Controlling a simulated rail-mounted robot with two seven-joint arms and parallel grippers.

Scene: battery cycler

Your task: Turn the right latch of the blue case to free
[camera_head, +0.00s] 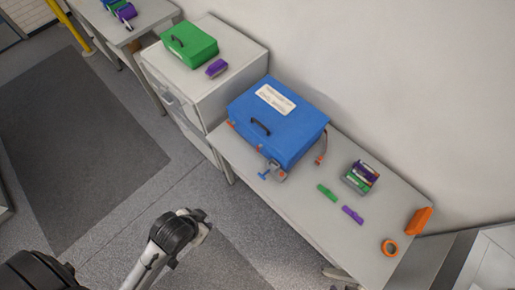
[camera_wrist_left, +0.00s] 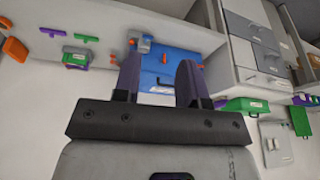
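The case also shows in the left wrist view (camera_wrist_left: 180,64), beyond my left gripper (camera_wrist_left: 158,78). That gripper is open, with nothing between its fingers, and apart from the case. My right gripper is not in view.
A small blue-and-grey device (camera_head: 271,172) stands at the case's front right corner. Green (camera_head: 327,192) and purple (camera_head: 353,214) pieces, a small filled bin (camera_head: 360,178) and an orange ring (camera_head: 390,248) lie farther right. A green case (camera_head: 190,43) stands on the cabinet.

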